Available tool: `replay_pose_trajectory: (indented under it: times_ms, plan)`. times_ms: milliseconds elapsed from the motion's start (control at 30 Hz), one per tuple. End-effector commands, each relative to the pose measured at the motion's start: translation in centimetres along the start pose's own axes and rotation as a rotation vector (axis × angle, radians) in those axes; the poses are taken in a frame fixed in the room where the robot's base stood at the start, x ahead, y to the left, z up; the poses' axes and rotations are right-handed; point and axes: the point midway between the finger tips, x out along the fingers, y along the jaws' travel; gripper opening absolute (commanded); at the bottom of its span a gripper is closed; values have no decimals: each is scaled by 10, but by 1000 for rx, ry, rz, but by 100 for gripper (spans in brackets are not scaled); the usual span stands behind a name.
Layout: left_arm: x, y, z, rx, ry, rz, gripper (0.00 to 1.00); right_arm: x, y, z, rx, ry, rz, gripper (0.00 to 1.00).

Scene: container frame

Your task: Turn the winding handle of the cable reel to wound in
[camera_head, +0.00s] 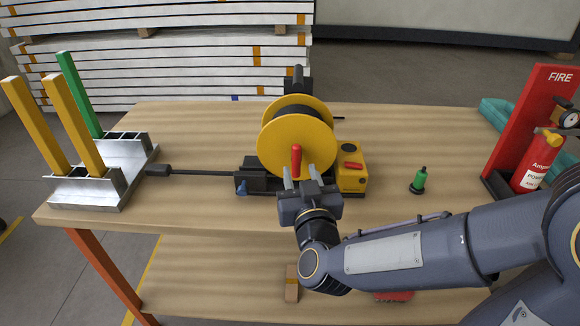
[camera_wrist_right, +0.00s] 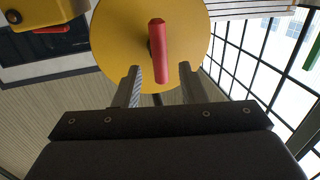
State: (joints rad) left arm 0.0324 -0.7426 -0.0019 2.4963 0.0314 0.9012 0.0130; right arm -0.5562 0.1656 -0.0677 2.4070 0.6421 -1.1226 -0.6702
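The cable reel (camera_head: 272,138) has yellow discs and a dark drum, and stands on a black base at the middle of the table. Its winding handle (camera_head: 296,160) is a red grip on the near disc; it also shows in the right wrist view (camera_wrist_right: 160,55). My right gripper (camera_head: 301,177) is just in front of the reel, fingers pointing at the disc. In the right wrist view its two fingers (camera_wrist_right: 161,70) are apart with nothing clasped, and the red grip appears beyond the gap between them. I cannot tell if they touch it. My left gripper is not in view.
A black cable (camera_head: 205,173) runs left from the reel to a plug near a metal rack (camera_head: 85,190) with upright posts. A yellow box (camera_head: 351,170) adjoins the base. A green-topped item (camera_head: 419,181) and a red fire stand (camera_head: 522,120) are at right. The table front is partly clear.

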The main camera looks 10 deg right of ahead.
Motion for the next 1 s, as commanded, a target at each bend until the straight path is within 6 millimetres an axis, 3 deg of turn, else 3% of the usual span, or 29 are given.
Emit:
replay_pose_trajectory:
  times_ms: [300, 700, 1000]
  plan:
    - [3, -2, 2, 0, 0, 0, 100, 48, 0, 0, 1, -1, 1, 37]
    - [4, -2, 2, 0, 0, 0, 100, 57, 0, 0, 2, -1, -2, 37]
    - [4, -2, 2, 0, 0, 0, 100, 57, -1, 0, 2, -1, -5, 0]
